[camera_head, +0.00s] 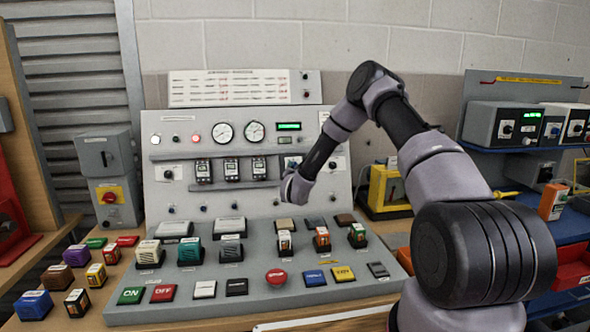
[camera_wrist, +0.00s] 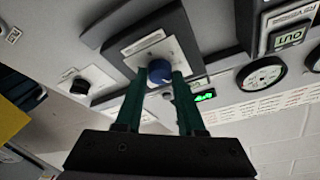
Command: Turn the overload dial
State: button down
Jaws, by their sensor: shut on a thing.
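The overload dial is a round blue knob (camera_wrist: 159,70) on a pale square plate, seen in the wrist view. My gripper (camera_wrist: 160,76) has its two dark green fingers on either side of the knob and is shut on it. The knob's front face shows between the fingertips; the contact itself is partly hidden. In the head view my arm reaches in from the right to the upper sloped panel (camera_head: 265,195), and its end covers the dial and the fingers.
A black knob (camera_wrist: 78,87) sits on a neighbouring plate. Gauges (camera_head: 254,132) and a green display (camera_head: 289,126) are above the dial. Below are several blocks, a red mushroom button (camera_head: 276,277) and coloured buttons. A yellow-framed box (camera_head: 388,190) stands right of the panel.

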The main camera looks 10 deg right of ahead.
jog(key=m+h, duration=0.1)
jog(key=m, duration=0.1)
jog(key=m+g, duration=0.1)
jog(key=m, duration=0.1)
jog(key=shift+a+r+m+h, duration=0.1)
jog(key=shift+a+m+h, duration=0.1)
jog(key=shift+m+h, duration=0.15)
jog(key=m+g+h, duration=0.1)
jog(key=m, duration=0.3)
jog(key=shift+r, duration=0.15)
jog(key=shift+w+r+m+g, duration=0.1)
jog(key=shift+m+g, duration=0.4)
jog(key=shift+m, duration=0.85)
jog(key=shift+w+r+m+g, duration=0.1)
jog(key=shift+m+g, duration=0.4)
jog(key=shift+m, duration=0.8)
jog(key=c, duration=0.5)
grip_release()
jog(key=shift+s, duration=0.1)
jog(key=v, duration=1)
jog(key=shift+s+a, duration=0.3)
